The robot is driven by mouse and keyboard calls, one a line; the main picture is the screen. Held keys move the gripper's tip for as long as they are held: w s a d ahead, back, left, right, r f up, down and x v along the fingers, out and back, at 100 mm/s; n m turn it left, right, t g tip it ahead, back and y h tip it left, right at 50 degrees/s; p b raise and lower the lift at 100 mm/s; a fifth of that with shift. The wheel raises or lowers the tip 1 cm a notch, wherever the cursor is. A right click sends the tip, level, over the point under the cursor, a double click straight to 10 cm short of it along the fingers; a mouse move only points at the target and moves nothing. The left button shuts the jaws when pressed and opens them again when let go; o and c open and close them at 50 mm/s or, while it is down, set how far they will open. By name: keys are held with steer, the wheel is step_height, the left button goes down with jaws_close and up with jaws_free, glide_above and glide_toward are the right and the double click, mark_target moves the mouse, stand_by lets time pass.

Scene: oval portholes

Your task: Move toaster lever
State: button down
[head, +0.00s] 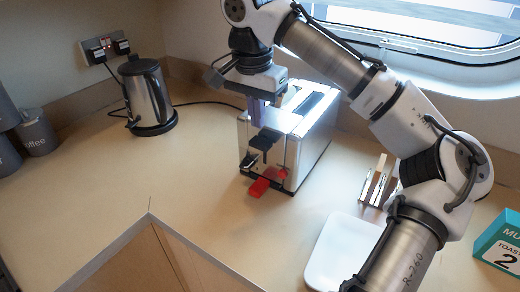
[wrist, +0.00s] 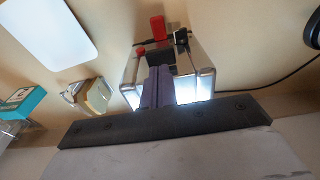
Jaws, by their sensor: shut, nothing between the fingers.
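The toaster (head: 308,130) is a shiny metal box on the counter near the wall, with a slot in its top. A black lever (head: 265,139) juts from its near end, with a red piece (head: 260,187) low in front. In the wrist view the toaster (wrist: 205,80) is partly hidden behind my fingers, and the red piece (wrist: 158,28) shows above them. My gripper (head: 256,118) points down at the toaster's near end, just above the lever. Its purple fingers (wrist: 158,80) are together with nothing between them. I cannot tell whether they touch the lever.
A kettle (head: 148,92) stands at the back left, its cord running behind the toaster. A white plate (head: 335,252), a small rack (head: 378,184) and a teal box (head: 500,242) are at the right. The counter left of the toaster is clear.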

mark_target(259, 142)
step_height(259, 142, down, 4)
steer(key=b, duration=0.3)
steer(key=shift+w+d, duration=0.1)
steer(key=shift+w, duration=0.05)
step_height(259, 142, down, 7)
steer(key=b, duration=0.3)
steer(key=shift+r, duration=0.15)
steer(key=shift+s+a+r+p, duration=0.35)
steer(key=shift+s+a+p, duration=0.1)
steer(key=shift+s, duration=0.2)
steer(key=shift+s+a+r+p, duration=0.3)
steer(key=shift+s+a+p, duration=0.1)
steer(key=shift+s, duration=0.2)
step_height(259, 142, up, 14)
steer(key=s, duration=0.1)
steer(key=shift+a, duration=0.35)
